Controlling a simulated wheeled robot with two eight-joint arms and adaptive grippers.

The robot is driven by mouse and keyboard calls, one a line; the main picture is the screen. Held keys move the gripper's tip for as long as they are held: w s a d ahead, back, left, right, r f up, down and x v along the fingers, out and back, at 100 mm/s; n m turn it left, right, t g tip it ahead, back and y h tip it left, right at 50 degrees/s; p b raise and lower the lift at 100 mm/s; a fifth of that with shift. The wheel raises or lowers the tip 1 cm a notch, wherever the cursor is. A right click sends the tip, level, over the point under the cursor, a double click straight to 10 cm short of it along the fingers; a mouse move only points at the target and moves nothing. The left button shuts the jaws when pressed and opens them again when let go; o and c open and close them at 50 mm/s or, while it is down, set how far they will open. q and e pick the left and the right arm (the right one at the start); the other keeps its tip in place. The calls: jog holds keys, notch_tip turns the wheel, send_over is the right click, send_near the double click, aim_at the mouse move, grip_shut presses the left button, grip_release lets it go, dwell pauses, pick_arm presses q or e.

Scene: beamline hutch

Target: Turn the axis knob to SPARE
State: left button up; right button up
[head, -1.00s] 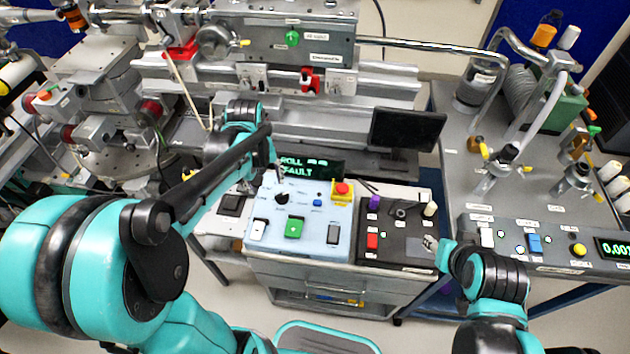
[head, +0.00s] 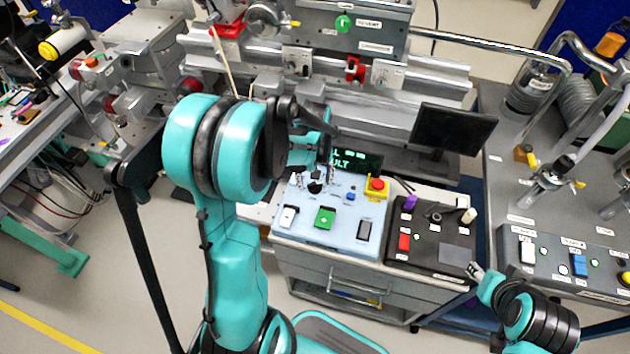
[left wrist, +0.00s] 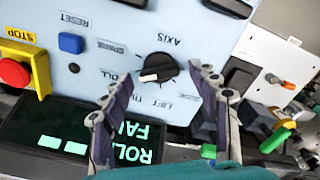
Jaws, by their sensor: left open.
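The axis knob (left wrist: 158,68) is black with a white pointer, on a pale blue panel (left wrist: 200,22). In the left wrist view the pointer faces left and slightly down, towards the ROLL label (left wrist: 120,86). A small label that looks like SPARE (left wrist: 112,46) is up and left of the knob. My left gripper (left wrist: 161,76) is open, its fingers on either side of the knob; contact cannot be told. In the head view the knob (head: 315,187) is small, below my left gripper (head: 314,176). My right gripper (head: 477,271) is by the black panel's right end; its jaws are unclear.
A display (left wrist: 80,135) reads ROLL and part of FAULT. A red stop button (left wrist: 14,73) on a yellow base and a blue reset button (left wrist: 71,43) share the panel. A black control box (head: 425,240) stands right of it, and a dark monitor (head: 452,133) behind.

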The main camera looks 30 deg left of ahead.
pick_arm(q)
jog(key=c, duration=1.2)
jog(key=shift+o, duration=0.2)
jog(key=m, duration=0.3)
jog(key=shift+m, duration=0.4)
jog(key=shift+d+m, duration=0.1)
jog(key=shift+m, duration=1.8)
